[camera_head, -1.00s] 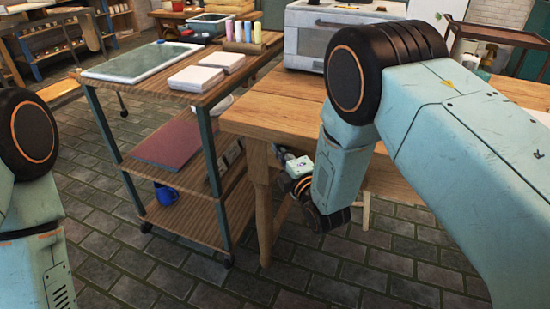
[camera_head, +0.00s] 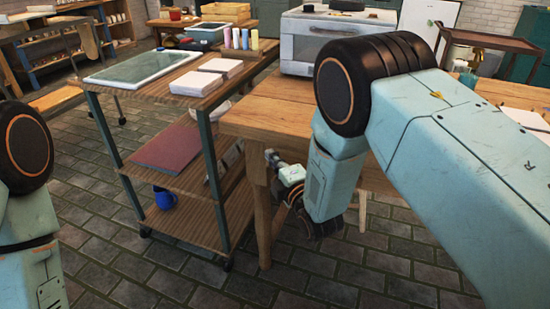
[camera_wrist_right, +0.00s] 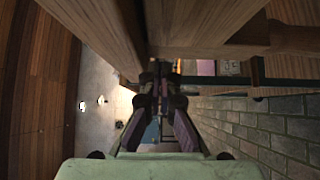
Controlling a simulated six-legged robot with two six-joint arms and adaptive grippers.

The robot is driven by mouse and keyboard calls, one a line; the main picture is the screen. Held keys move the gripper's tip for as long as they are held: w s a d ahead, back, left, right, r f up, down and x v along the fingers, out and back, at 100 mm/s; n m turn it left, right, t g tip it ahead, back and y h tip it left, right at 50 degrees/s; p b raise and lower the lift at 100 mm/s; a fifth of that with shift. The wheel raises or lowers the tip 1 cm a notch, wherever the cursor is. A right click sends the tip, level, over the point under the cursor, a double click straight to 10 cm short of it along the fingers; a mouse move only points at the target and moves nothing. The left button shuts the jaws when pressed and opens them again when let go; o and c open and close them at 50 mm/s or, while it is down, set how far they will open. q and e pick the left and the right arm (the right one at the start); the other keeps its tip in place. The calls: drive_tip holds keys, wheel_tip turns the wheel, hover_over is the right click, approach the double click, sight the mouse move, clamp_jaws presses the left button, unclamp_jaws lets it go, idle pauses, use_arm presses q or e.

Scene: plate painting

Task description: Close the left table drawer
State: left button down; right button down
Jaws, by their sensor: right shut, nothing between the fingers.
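The wooden table (camera_head: 272,108) stands in the middle of the head view. Its left drawer cannot be made out in that view, because my right arm covers much of the table's front. My right gripper (camera_head: 272,160) is low beside the table's near leg, below the tabletop edge, and shows small and partly hidden. In the right wrist view my right gripper (camera_wrist_right: 155,72) has its fingers together with nothing held. Wooden panels (camera_wrist_right: 95,28) lie close above and to the left of it; I cannot tell which is the drawer. My left gripper is out of view.
A wooden shelf cart (camera_head: 205,100) stands left of the table, with a tray (camera_head: 140,68) and white blocks (camera_head: 220,65) on top. A white oven (camera_head: 325,42) sits on the table's back. A blue mug (camera_head: 165,200) is on the cart's lowest shelf. Brick floor is open in front.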

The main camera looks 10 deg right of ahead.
drive_tip(key=p+v, duration=0.3)
drive_tip(key=v, duration=0.7)
drive_tip(key=shift+s+a, duration=0.2)
drive_tip(key=shift+s, duration=0.05)
drive_tip(key=s+d+f+m+g+h+p, duration=0.1)
drive_tip(key=s+d+f+m+g+h, duration=0.3)
drive_tip(key=s+f+m+g, duration=0.7)
drive_tip(key=s+d+m+g+p, duration=0.1)
drive_tip(key=s+m+g, duration=0.1)
drive_tip(key=s, duration=0.6)
drive_tip(key=s+d+f+m+g+p, duration=0.1)
drive_tip(key=s+m, duration=0.3)
drive_tip(key=s, duration=0.5)
drive_tip(key=s+d+m+g+p, duration=0.2)
drive_tip(key=s+d+m+g, duration=0.1)
drive_tip(key=s, duration=0.5)
drive_tip(key=shift+s+d+f+m, duration=0.2)
drive_tip(key=shift+s+m, duration=0.15)
drive_tip(key=shift+m, duration=0.25)
